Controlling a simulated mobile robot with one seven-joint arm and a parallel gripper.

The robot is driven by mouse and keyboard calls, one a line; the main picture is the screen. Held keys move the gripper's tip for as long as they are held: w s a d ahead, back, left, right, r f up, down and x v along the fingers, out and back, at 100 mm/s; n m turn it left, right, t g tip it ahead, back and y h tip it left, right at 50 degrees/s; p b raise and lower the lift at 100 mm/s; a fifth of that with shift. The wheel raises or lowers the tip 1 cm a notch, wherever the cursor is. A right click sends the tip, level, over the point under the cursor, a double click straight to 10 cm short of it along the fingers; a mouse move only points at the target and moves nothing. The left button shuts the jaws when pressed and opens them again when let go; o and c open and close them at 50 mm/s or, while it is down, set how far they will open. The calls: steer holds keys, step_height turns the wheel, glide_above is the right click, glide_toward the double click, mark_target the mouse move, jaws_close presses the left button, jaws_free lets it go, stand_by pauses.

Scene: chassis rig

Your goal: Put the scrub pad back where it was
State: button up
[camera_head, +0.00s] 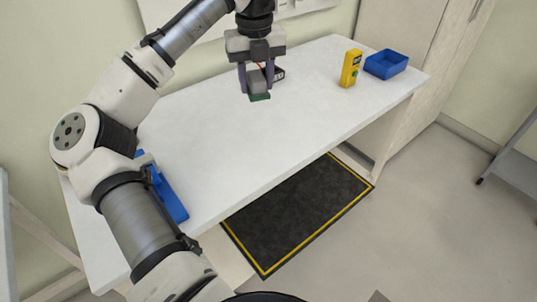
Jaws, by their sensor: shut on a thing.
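The scrub pad (258,88) is a small block, grey above with a green underside, near the far side of the white table. My gripper (256,78) points down and is shut on it, with a finger on each side. The green face is low, close to the table top; I cannot tell whether it touches.
A dark object (279,74) lies just behind the pad, partly hidden. A yellow device (350,68) stands upright to the right, beside a blue tray (386,65). A blue object (169,196) at left is partly behind my arm. The white table's (240,150) middle is clear.

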mark_target(259, 155)
step_height(259, 155, down, 20)
steer(key=shift+r+p, duration=0.1)
steer(key=shift+p, duration=0.55)
steer(key=shift+f, duration=0.2)
steer(key=o, duration=0.9)
steer(key=shift+o, duration=0.2)
steer(key=shift+r, duration=0.15)
step_height(259, 155, up, 12)
steer(key=b, duration=0.1)
steer(key=shift+b, duration=0.35)
